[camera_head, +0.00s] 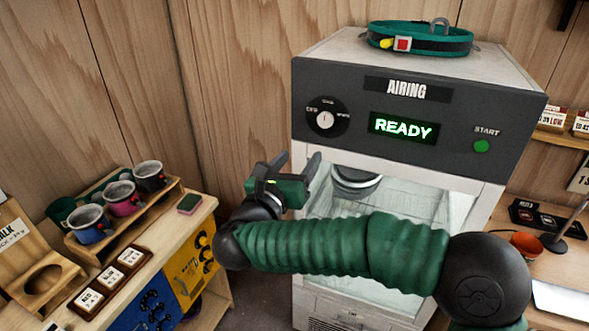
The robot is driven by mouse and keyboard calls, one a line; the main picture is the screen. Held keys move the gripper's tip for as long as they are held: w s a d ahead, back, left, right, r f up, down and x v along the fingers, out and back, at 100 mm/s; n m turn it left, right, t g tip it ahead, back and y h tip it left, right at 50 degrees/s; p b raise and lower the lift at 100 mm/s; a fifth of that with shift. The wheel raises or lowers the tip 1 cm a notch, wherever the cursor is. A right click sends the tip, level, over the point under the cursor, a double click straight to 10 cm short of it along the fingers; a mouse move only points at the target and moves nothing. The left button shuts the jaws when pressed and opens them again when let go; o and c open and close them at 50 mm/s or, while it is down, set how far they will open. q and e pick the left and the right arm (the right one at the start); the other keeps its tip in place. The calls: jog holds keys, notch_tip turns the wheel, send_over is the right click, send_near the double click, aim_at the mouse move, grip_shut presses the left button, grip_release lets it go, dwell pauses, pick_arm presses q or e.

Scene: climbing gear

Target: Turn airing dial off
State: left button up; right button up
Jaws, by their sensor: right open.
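The airing cabinet (310,160) stands in the middle, with a dark control panel labelled AIRING. Its dial (325,119) is a black disc with a pale knob at the panel's left, the knob's mark pointing roughly upward. The small lettering around it is hard to read. A green display (403,128) reads READY, and a green START button (481,146) is at the panel's right. My right gripper (296,160) is open and empty, fingers pointing up, below and left of the dial and apart from it. My left gripper is not in view.
A green and black belt (420,38) lies on the cabinet top. At left, a wooden rack (140,221) holds several coloured mugs on a wooden bench. A desk with a lamp (566,226) and an orange cup (526,245) is at right. My right arm crosses the cabinet's glass front.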

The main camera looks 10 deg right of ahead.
jog(key=shift+v, duration=0.9)
jog(key=shift+a+b, duration=0.1)
jog(key=shift+b, duration=0.2)
jog(key=b+v, duration=0.5)
jog(key=v, duration=1.1)
jog(key=shift+s+a+b, duration=0.2)
jog(key=shift+s+b, duration=0.05)
jog(key=shift+b, duration=0.1)
